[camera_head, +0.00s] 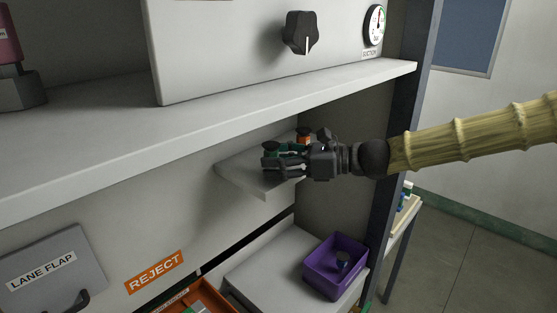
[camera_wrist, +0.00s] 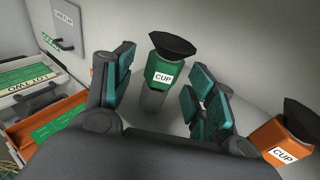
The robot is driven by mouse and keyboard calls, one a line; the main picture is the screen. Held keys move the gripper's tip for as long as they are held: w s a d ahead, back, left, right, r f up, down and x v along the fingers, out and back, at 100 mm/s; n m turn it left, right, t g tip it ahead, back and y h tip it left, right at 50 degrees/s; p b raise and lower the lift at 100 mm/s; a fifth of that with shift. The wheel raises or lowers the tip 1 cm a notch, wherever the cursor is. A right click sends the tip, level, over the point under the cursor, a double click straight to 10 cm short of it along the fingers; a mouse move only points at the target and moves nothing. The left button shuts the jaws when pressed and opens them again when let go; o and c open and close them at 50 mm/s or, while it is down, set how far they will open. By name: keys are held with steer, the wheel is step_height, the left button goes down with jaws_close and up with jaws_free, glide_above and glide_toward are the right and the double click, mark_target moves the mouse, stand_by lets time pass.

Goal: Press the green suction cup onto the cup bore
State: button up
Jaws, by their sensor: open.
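The green suction cup (camera_wrist: 162,74) has a green body labelled CUP and a black flared lip on top. It stands upright on a grey post in the wrist view. My gripper (camera_wrist: 166,88) is open, its teal-padded fingers on either side of the cup with gaps showing. In the head view my gripper (camera_head: 270,163) is over a small pale shelf (camera_head: 240,177), and the green cup is partly hidden by the fingers. I cannot make out the cup bore in either view.
An orange cup (camera_wrist: 278,139) with a black lip stands close to the right finger. A long ledge (camera_head: 210,137) runs above my gripper. A purple bin (camera_head: 318,275) is below. A grey LANE FLAP panel (camera_head: 60,262) and orange REJECT label (camera_head: 155,272) are at lower left.

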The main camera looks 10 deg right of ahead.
steer(key=v, duration=1.2)
stand_by(0.7)
steer(key=shift+d+f, duration=0.1)
stand_by(0.7)
